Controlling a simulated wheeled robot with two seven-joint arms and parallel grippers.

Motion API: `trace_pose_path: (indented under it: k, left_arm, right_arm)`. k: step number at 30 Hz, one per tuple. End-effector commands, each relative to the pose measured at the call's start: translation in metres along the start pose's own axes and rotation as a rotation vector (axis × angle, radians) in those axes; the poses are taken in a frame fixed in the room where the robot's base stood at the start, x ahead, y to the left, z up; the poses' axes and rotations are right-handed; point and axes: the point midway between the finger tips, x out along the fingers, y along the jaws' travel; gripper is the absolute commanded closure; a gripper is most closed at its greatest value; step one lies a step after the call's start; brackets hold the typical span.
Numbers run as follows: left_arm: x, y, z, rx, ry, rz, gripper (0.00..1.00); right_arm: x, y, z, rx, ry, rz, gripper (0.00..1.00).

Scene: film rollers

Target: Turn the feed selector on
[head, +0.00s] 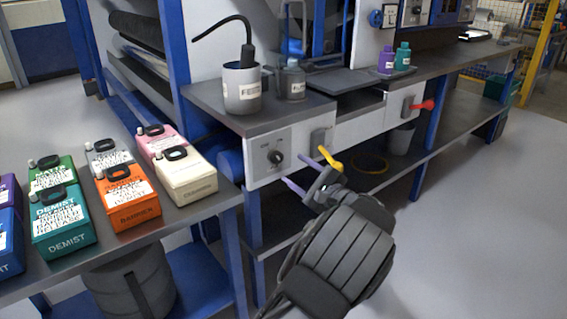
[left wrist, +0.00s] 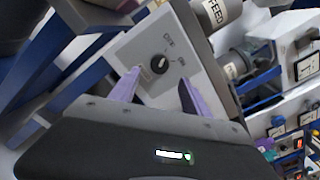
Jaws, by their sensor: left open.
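The feed selector (head: 275,157) is a small black round knob on a grey plate at the left end of the machine's white front panel. In the left wrist view the knob (left wrist: 159,63) shows between and beyond my fingers, with small labels beside it, one looking like OFF; its exact setting is hard to tell. My left gripper (head: 291,169) is open, its two purple fingers spread and pointing at the plate. It also shows in the left wrist view (left wrist: 155,88). The fingers appear apart from the knob, with nothing between them. My right gripper is out of view.
A yellow-handled lever (head: 330,160) sits just right of my left fingers; a red one (head: 421,105) is farther right. A can labelled FEED (head: 241,88) and a grey bottle (head: 291,80) stand above. Boxes, including an orange one (head: 128,197), fill the left table.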

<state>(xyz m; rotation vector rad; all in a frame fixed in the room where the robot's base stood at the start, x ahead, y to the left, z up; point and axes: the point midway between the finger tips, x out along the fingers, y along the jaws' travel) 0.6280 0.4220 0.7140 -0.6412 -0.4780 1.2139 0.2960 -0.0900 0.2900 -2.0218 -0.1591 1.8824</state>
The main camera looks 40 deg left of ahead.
Motion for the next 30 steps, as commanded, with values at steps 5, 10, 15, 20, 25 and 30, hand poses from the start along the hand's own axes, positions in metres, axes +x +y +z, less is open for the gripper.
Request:
trace_pose_path:
  k: [5, 10, 15, 20, 25, 30]
  left_arm:
    - [0.025, 0.003, -0.001, -0.001, -0.002, 0.002, 0.45]
    - [0.052, 0.003, -0.001, 0.0, -0.002, 0.003, 0.45]
    - [0.068, 0.002, -0.001, 0.0, 0.0, 0.001, 0.45]
    - [0.071, 0.001, 0.0, 0.0, 0.0, 0.001, 0.45]
    - [0.071, 0.001, 0.0, 0.0, 0.0, 0.001, 0.46]
    - [0.07, 0.001, 0.0, 0.0, 0.001, 0.001, 0.6]
  right_arm:
    - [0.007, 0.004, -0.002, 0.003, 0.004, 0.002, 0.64]
    - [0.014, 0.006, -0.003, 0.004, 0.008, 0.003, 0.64]
    - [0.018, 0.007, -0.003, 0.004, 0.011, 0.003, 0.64]
    - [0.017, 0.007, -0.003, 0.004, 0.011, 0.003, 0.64]
    - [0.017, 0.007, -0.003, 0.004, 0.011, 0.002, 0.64]
    - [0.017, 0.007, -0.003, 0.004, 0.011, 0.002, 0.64]
